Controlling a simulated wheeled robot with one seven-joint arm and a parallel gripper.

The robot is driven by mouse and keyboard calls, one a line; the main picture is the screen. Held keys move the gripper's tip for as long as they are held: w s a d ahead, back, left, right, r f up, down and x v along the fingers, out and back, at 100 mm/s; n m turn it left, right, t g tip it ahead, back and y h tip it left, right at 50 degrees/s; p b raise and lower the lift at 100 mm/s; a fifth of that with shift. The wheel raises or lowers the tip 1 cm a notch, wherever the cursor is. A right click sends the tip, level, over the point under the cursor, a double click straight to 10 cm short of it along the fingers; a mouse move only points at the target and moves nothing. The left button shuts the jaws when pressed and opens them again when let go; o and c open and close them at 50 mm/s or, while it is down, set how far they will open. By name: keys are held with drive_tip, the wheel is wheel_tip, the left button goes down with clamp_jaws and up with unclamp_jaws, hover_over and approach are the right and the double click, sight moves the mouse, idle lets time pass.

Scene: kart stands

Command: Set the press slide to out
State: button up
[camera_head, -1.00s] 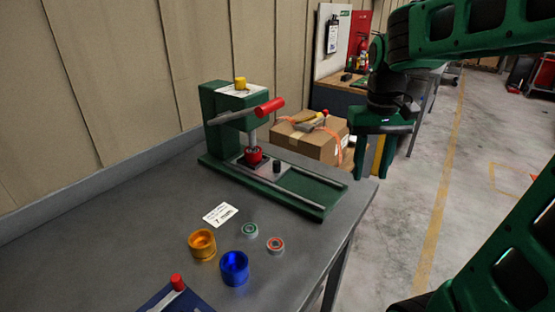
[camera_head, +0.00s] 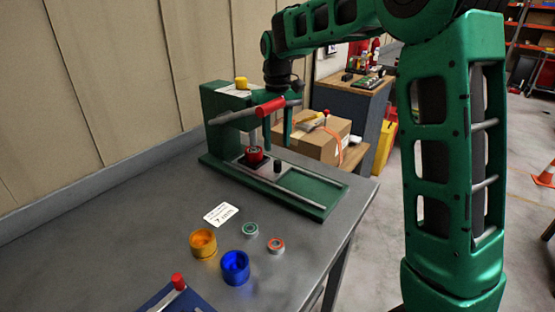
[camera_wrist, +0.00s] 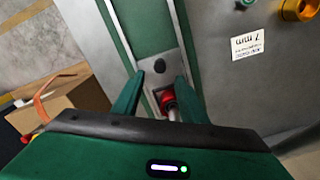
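The green press (camera_head: 222,130) stands at the back of the grey table, with a red-tipped lever (camera_head: 270,106) and a yellow knob on top. Its slide (camera_head: 262,169) is a grey plate on rails, set under the ram, with a red part (camera_head: 254,154) and a black knob (camera_head: 277,166) on it. In the wrist view the slide plate (camera_wrist: 148,65) shows its black knob (camera_wrist: 160,66) and the red part (camera_wrist: 167,99). My gripper (camera_wrist: 157,82) is open and points down, its fingers apart with the slide plate between them in the picture. In the head view the lever partly hides it.
An orange cup (camera_head: 203,243), a blue cup (camera_head: 235,268), two small rings and a white card (camera_head: 221,214) lie on the table in front of the press. A cardboard box (camera_head: 318,142) stands behind the press's right end. The rails' right end is clear.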

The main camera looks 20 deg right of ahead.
sight(277, 161)
wheel_tip(277, 161, down, 7)
drive_tip(key=shift+r, duration=0.1)
drive_tip(key=shift+c, duration=0.4)
